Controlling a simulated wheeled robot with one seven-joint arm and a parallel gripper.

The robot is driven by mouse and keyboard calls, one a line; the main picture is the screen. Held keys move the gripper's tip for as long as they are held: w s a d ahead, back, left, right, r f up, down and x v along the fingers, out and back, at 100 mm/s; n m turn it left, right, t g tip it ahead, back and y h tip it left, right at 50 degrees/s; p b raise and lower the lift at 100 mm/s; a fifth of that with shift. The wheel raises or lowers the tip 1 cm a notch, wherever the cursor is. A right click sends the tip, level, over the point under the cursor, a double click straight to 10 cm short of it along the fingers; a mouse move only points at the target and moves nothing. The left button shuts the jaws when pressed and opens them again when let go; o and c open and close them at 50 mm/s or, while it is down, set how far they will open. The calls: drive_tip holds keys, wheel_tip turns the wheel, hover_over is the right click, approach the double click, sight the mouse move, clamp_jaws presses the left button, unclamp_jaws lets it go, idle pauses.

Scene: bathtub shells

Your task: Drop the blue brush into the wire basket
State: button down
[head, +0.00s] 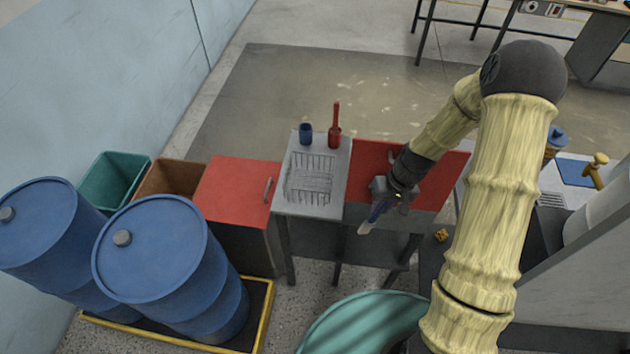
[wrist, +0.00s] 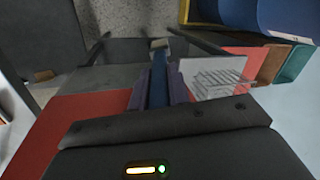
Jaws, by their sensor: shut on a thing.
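The blue brush (head: 376,214) is held by my gripper (head: 381,190), over the front edge of the red panel right of the basket. Its pale bristle end points down and to the left. In the wrist view the blue brush (wrist: 158,80) sits between the two purple fingers of my gripper (wrist: 158,92), which are shut on it. The wire basket (head: 310,178) stands on the grey table to the left of my gripper. It also shows in the wrist view (wrist: 215,82), to the right of the brush. I see nothing clearly inside it.
Behind the basket stand a blue cup (head: 306,133) and a red bottle (head: 334,130). A red cabinet (head: 237,188) adjoins the grey table (head: 318,210) on the left. Blue drums (head: 152,250) stand further left. A teal tub (head: 362,322) is in front.

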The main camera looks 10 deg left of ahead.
drive_tip(key=w+d+f+m, duration=0.1)
drive_tip(key=d+f, duration=0.3)
drive_tip(key=d, duration=0.2)
drive_tip(key=w+d+f+m+b, duration=0.1)
drive_tip(key=w+d+f+m, duration=0.1)
drive_tip(key=d, duration=0.4)
drive_tip(key=shift+d+f+t, duration=0.15)
drive_tip(key=shift+f+t, duration=0.25)
drive_tip(key=shift+f, duration=0.5)
